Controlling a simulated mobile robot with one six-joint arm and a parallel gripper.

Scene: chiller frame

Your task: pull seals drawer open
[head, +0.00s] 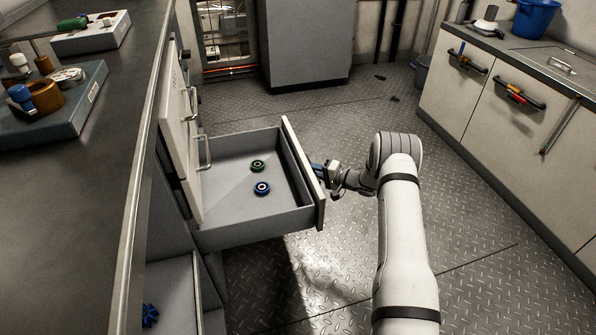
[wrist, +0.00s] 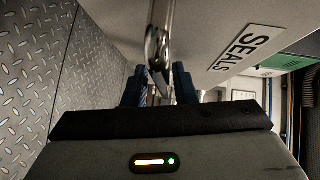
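The drawer (head: 304,172) is pulled well out from the left-hand counter, and its grey inside shows in the head view. A green ring (head: 257,166) and a blue ring (head: 262,188) lie on its floor. My gripper (head: 321,172) is at the outer face of the drawer front. In the wrist view, the SEALS label (wrist: 245,54) is on the pale front panel, and the metal handle (wrist: 159,45) runs between my two dark blue fingers (wrist: 159,88). The fingers appear shut on the handle. In the head view, the drawer front hides the handle.
Below, another drawer (head: 178,285) stands open with a dark blue part (head: 150,315) inside. Worktop (head: 75,190) edges run along the left. A right-hand counter (head: 490,110) has several handles, a blue bucket (head: 535,17) on top.

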